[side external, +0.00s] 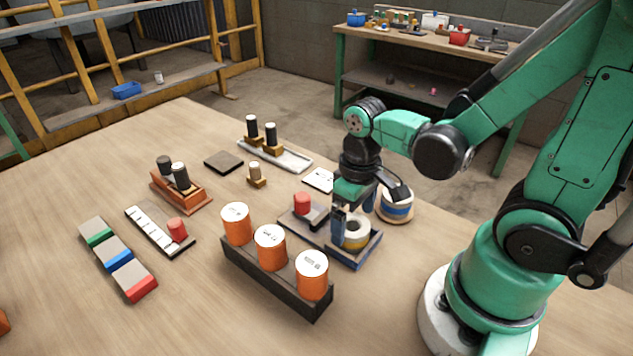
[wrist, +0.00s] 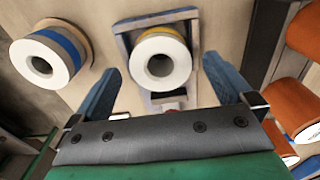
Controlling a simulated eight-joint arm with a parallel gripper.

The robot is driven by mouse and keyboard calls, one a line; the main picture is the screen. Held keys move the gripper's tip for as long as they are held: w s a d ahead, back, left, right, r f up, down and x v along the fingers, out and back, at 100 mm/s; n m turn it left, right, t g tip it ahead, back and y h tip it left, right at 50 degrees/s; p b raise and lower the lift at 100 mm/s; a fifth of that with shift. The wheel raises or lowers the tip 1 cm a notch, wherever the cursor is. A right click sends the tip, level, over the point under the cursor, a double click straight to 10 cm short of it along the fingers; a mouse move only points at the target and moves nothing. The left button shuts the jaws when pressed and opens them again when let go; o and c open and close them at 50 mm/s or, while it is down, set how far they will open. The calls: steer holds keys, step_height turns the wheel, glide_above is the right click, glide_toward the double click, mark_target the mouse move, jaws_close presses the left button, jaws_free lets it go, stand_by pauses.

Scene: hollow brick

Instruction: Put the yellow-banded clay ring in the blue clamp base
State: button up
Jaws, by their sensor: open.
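The yellow-banded clay ring (side external: 356,235) is white with a hole through its middle. It stands upright within the blue clamp base (side external: 347,262), near the table's right side. In the wrist view the ring (wrist: 160,40) lies inside the base's frame (wrist: 122,44), and its lower part covers some of the base. How deep it sits is hard to tell. My gripper (side external: 355,212) is just above the base, pointing down. Its blue fingers are open, one on each side of the ring, with a visible gap to it in the wrist view.
A blue-banded ring (side external: 397,207) stands on a round wooden disc beside my gripper. A block with a red knob (side external: 303,203) is left of the base. Orange cylinders (side external: 270,247) stand in a dark rack in front.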

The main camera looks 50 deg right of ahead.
step_height(320, 180, up, 10)
steer(key=w+t, duration=0.1)
steer(key=t, duration=0.1)
steer(key=w+a+t, duration=0.1)
steer(key=w+t, duration=0.1)
steer(key=w+a+t, duration=0.1)
steer(key=w+t, duration=0.1)
steer(key=t, duration=0.1)
steer(key=shift+f, duration=0.25)
stand_by(0.6)
